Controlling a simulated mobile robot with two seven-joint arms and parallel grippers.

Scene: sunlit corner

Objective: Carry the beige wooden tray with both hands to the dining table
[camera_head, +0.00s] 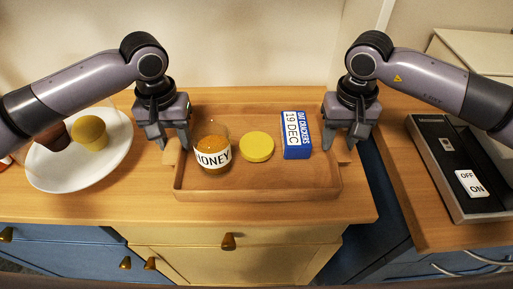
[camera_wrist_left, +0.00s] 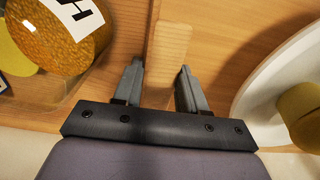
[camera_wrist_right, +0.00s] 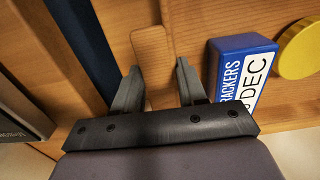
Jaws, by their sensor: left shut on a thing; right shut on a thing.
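The beige wooden tray (camera_head: 258,190) is on a wooden cabinet top in the middle of the head view and looks level. It carries a honey jar (camera_head: 213,142), a round yellow lid-like disc (camera_head: 257,146) and a blue cracker box (camera_head: 296,135), all upright or flat. My left gripper (camera_head: 172,145) is shut on the tray's left handle, which shows between its fingers in the left wrist view (camera_wrist_left: 168,52). My right gripper (camera_head: 339,146) is shut on the right handle, seen in the right wrist view (camera_wrist_right: 152,58). I cannot tell any gap under the tray.
A white plate (camera_head: 100,173) with a yellow-topped item (camera_head: 90,133) and a brown one stands left of the tray. At right, across a gap, another counter holds a dark box with an OFF/ON switch (camera_head: 470,184). A wall stands close behind.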

